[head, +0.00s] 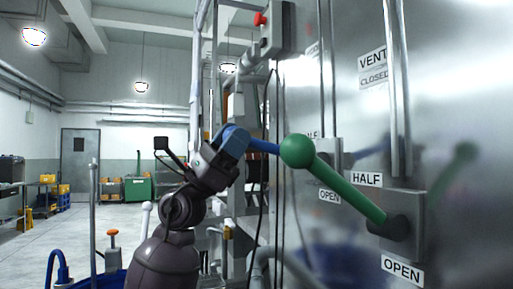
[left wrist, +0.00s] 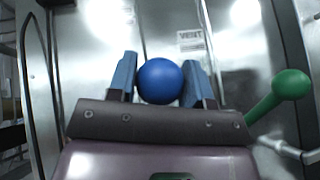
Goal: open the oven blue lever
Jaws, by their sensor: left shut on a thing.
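The blue lever (head: 264,147) shows in the head view as a short blue rod, partly hidden behind the green ball. My left gripper (head: 232,141) is at its left end. In the left wrist view, the round blue knob (left wrist: 160,82) sits between the two blue fingers of my left gripper (left wrist: 160,85), which is shut on it. The lever's pivot end is hidden behind the green lever. My right gripper is in neither view.
A green lever (head: 350,190) with a ball end slants across the metal oven front (head: 460,110), close to the right of my gripper. Signs read VENT CLOSED (head: 373,70), HALF (head: 367,180) and OPEN (head: 402,271). Dark cables (head: 267,190) hang nearby. Open floor (head: 50,250) lies left.

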